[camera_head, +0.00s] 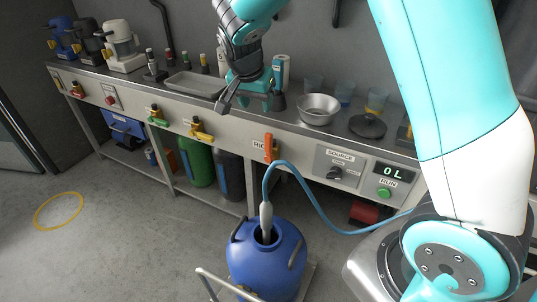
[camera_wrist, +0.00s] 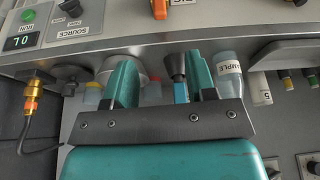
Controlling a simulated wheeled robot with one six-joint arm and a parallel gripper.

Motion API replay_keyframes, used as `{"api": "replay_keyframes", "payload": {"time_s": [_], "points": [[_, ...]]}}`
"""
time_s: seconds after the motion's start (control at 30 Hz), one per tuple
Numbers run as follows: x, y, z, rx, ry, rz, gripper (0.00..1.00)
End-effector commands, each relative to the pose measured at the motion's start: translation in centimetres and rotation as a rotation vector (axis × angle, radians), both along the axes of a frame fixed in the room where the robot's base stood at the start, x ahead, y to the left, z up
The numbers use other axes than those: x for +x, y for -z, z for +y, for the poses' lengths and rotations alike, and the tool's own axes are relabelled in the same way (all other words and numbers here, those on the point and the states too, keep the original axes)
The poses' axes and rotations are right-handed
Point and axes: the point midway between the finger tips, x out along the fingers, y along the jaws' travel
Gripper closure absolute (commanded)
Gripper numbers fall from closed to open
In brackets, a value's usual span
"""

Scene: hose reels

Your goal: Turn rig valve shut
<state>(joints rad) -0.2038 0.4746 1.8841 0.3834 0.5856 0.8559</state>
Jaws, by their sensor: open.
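The rig valve (camera_head: 269,147) has an orange handle that stands roughly upright on the bench's front panel, beside a partly hidden "RIG" label. Part of an orange handle also shows at the top edge of the wrist view (camera_wrist: 159,9). My gripper (camera_head: 248,101) is above the bench top, up and to the left of the valve, and apart from it. In the wrist view my gripper (camera_wrist: 161,78) shows two teal fingers spread apart, with nothing held between them. Bench items show behind the fingers.
A blue drum (camera_head: 265,262) stands in front of the bench, with a blue hose (camera_head: 318,207) arching from its mouth past the valve. A metal bowl (camera_head: 319,109), clear cups and a tray (camera_head: 193,84) are on the bench. Other valves, green (camera_head: 156,117) and yellow (camera_head: 199,130), line the panel.

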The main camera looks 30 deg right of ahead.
Motion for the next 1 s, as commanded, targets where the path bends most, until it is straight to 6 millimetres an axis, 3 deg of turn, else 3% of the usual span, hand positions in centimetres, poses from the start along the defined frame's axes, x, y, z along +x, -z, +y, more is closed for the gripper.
{"api": "replay_keyframes", "payload": {"time_s": [0.03, 0.27, 0.7, 1.0], "points": [[0.7, 1.3, -0.5, -0.014, 0.044, -0.011, 0.49], [1.6, 3.4, -1.7, -0.031, 0.095, -0.025, 0.49], [3.6, 12.6, -4.7, -0.028, 0.089, -0.023, 0.49], [4.7, 16.8, -6.2, -0.029, 0.088, -0.025, 0.49]]}}
